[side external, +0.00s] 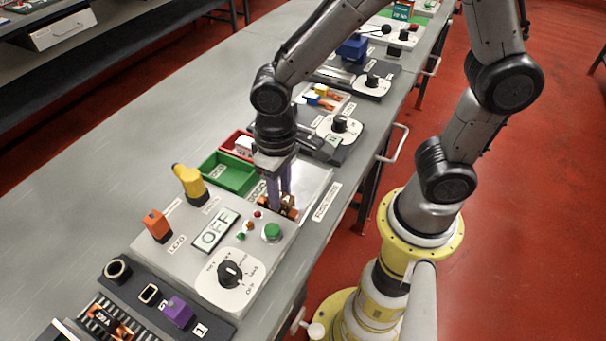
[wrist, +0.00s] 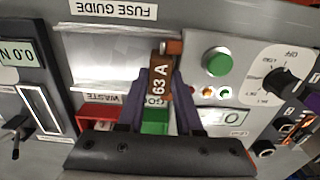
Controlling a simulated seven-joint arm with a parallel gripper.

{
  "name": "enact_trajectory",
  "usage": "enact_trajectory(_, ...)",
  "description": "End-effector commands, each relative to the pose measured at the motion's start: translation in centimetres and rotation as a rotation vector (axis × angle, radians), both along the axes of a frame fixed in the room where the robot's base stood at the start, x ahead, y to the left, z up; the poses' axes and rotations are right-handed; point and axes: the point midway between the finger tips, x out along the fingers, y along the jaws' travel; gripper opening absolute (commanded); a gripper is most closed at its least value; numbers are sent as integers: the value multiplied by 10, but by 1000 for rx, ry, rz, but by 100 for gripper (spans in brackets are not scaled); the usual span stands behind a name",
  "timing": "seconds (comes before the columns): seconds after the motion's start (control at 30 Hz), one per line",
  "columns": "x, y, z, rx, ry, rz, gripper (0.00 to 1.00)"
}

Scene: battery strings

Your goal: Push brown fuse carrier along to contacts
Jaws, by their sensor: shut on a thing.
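The brown fuse carrier (wrist: 159,84), marked 63 A, stands between the two purple fingers of my gripper (wrist: 160,74) in the wrist view. The fingers are shut on its sides. In the side view my gripper (side external: 284,192) points down at the near end of the pale fuse guide plate (side external: 312,182), with brown and copper-coloured parts (side external: 291,209) at its tips. A copper-coloured piece (wrist: 172,46) shows just beyond the carrier in the wrist view and looks like a contact. I cannot tell whether the carrier touches it. The carrier's underside is hidden.
The green bin (side external: 228,177) and the red bin (side external: 236,142) stand beside the guide. The panel with the OFF display (side external: 215,231), green button (side external: 272,232) and rotary dial (side external: 230,273) lies close to my gripper. Yellow (side external: 189,182) and orange (side external: 157,225) handles rise from it.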

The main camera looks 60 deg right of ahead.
Motion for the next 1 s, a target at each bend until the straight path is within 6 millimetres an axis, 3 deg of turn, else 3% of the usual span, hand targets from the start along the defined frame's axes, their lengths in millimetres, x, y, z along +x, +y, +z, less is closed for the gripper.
enact_trajectory(0.13,0,4,0,0,0,1,0)
enact_trajectory(0.17,0,4,0,0,0,0,38)
enact_trajectory(0.33,0,4,0,0,0,-1,68)
enact_trajectory(0.73,0,4,6,1,-2,0,69)
enact_trajectory(1.0,1,4,53,3,-6,0,69)
